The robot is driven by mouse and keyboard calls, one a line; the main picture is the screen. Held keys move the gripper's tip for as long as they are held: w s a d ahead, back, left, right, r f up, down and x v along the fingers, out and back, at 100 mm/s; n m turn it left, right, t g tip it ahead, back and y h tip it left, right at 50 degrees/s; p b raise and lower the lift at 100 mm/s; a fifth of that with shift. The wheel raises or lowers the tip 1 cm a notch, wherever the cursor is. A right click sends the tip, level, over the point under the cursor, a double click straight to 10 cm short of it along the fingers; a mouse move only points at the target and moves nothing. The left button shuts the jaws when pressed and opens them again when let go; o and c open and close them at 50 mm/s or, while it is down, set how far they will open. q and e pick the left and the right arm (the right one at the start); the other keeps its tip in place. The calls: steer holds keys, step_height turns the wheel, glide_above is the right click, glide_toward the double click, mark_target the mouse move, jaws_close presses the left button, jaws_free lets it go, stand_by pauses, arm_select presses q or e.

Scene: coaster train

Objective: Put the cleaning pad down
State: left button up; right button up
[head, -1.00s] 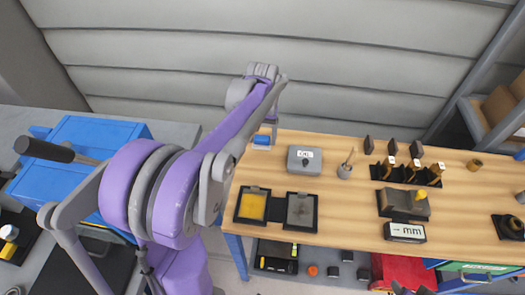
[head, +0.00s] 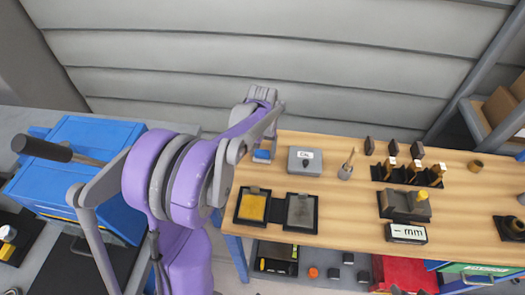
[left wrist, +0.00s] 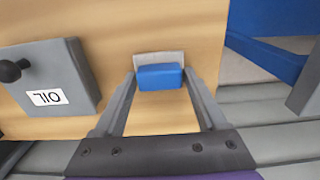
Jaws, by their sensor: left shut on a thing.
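The cleaning pad, a small blue block with a pale grey layer (left wrist: 159,77), sits between the fingertips of my left gripper (left wrist: 158,74) in the left wrist view. The gripper is shut on it from both sides. In the head view the blue pad (head: 262,155) shows at the left end of the wooden workbench (head: 340,210), under my left gripper (head: 263,149). The pad is very low over the wood; I cannot tell whether it touches. My right gripper does not show clearly in any view.
A grey OIL box (head: 305,160) stands just right of the pad. Two black trays, one yellow inside (head: 252,207) and one grey (head: 301,212), lie nearer the front edge. A cup with a brush (head: 346,171) stands further right. The corrugated wall (head: 350,70) is behind.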

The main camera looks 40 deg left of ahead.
mark_target(262, 150)
arm_select(q)
steer(key=o, duration=1.3)
steer(key=shift+s+d+f, duration=0.1)
steer(key=shift+s+f, duration=0.05)
steer(key=shift+o, duration=1.2)
steer(key=shift+f, duration=0.1)
steer(key=shift+r, duration=0.3)
step_height(262, 150, up, 12)
steer(key=f+p, duration=0.1)
steer(key=s+d+f+m+t, duration=0.1)
steer(key=s+d+m+t, duration=0.1)
steer(key=s+d, duration=0.3)
steer(key=s+d+f+m+t, duration=0.1)
steer(key=s+d+f, duration=0.1)
steer(key=s+d, duration=0.2)
steer(key=s+d+f+m+t, duration=0.1)
steer(key=s+d+m+t, duration=0.1)
steer(key=s+d, duration=0.3)
steer(key=shift+s+d+f+m+t, duration=0.15)
steer(key=shift+s+d+f, duration=0.05)
steer(key=shift+d, duration=0.4)
steer(key=shift+s+d+f+m+t, duration=0.15)
steer(key=shift+d+f, duration=0.05)
steer(key=shift+d, duration=0.35)
steer(key=shift+s+d+f, duration=0.15)
steer(key=shift+d+f, duration=0.05)
